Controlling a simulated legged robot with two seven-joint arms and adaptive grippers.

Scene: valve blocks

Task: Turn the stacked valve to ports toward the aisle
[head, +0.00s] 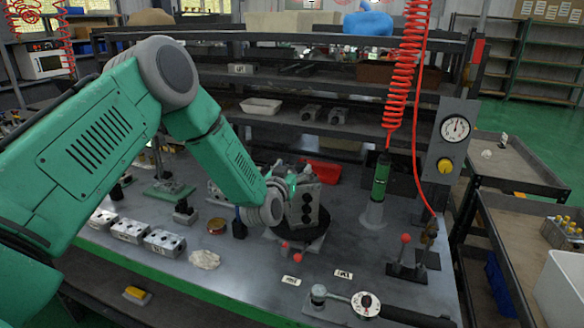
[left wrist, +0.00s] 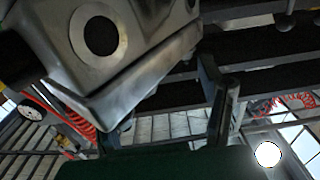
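The stacked valve (head: 303,206) is a grey metal block with dark round ports on the face toward the camera. It sits over a dark round base on the workbench, in the middle of the head view. My left gripper (head: 284,182) is at the valve's upper left side, and its fingers are partly hidden by the wrist and the block. I cannot tell whether the fingers grip the block. My right gripper is not in view.
Several valve blocks (head: 164,243) line the bench's left front. A green tool (head: 380,178) hangs under a red coiled hose (head: 402,75). A gauge panel (head: 452,140) stands at right.

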